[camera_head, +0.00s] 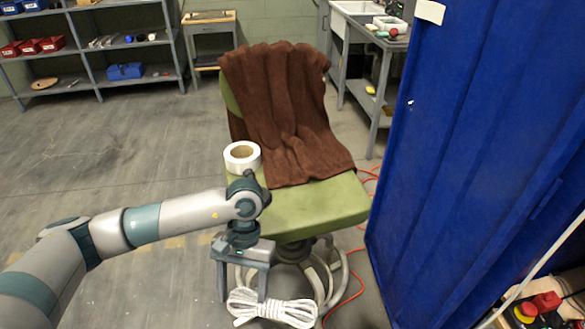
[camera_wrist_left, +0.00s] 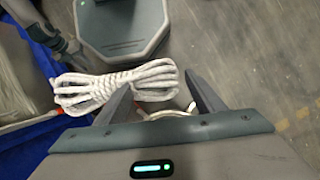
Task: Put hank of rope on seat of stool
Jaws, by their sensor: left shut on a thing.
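The hank of rope (camera_head: 272,308) is a white looped bundle, bound at the middle. My left gripper (camera_head: 243,297) points down and is shut on the hank, in front of the stool and below seat height. In the left wrist view, the hank (camera_wrist_left: 85,90) passes by the fingertips (camera_wrist_left: 160,90), with its bigger part out to the left. The stool has a green seat (camera_head: 315,207) and a backrest mostly hidden by a brown cloth (camera_head: 285,110). The cloth also covers the back of the seat. My right gripper is not in view.
A white roll of tape (camera_head: 242,157) sits at the seat's left edge. The front right of the seat is bare. A blue curtain or panel (camera_head: 480,160) stands close on the right. An orange cable (camera_head: 357,285) lies on the floor. Shelves (camera_head: 95,50) stand at the back left.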

